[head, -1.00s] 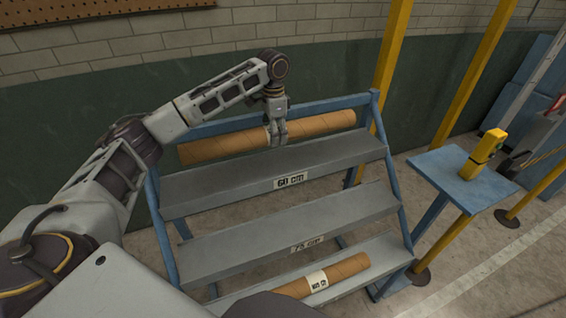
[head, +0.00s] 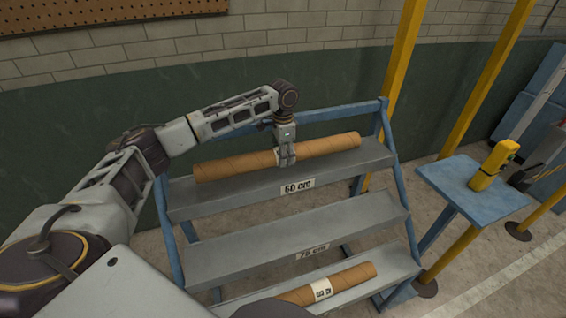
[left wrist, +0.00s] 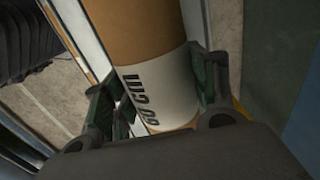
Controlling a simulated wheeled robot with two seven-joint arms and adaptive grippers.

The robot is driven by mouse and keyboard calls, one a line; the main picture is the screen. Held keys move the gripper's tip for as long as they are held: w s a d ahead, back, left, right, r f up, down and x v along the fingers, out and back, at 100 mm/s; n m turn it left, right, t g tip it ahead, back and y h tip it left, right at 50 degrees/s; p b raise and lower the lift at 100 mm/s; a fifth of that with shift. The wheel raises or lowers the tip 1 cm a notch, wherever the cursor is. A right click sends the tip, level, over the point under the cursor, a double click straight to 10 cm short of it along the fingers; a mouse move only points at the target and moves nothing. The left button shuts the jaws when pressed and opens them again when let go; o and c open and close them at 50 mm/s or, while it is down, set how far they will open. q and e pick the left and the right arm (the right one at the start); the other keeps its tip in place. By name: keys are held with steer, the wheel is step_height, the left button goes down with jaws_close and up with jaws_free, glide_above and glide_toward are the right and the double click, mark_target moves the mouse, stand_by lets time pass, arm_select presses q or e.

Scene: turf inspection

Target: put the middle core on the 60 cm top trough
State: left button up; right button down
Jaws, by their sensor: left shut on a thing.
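My left gripper (head: 287,160) is shut around the middle of a long brown cardboard core (head: 235,163). The core has a white band, which shows between the fingers in the left wrist view (left wrist: 160,85); its print is upside down and ends in "cm". The core lies lengthwise along the grey top trough (head: 220,203), labelled 60 cm, at its back side. I cannot tell whether it rests in the trough or hangs just above it. My right gripper is not in view.
The middle trough (head: 230,262), apparently labelled 75 cm, is empty. A shorter core (head: 350,277) with a white band lies on the bottom trough. A blue stand (head: 455,180) with a yellow device (head: 492,167) is at the right. Yellow posts stand behind the rack.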

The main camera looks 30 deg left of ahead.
arm_select(q)
steer(key=shift+f, duration=1.8)
steer(key=o, duration=1.5)
steer(key=shift+f, duration=0.1)
steer(key=shift+c, duration=0.2)
steer(key=shift+r+b, duration=0.4)
steer(key=shift+r, duration=5.65)
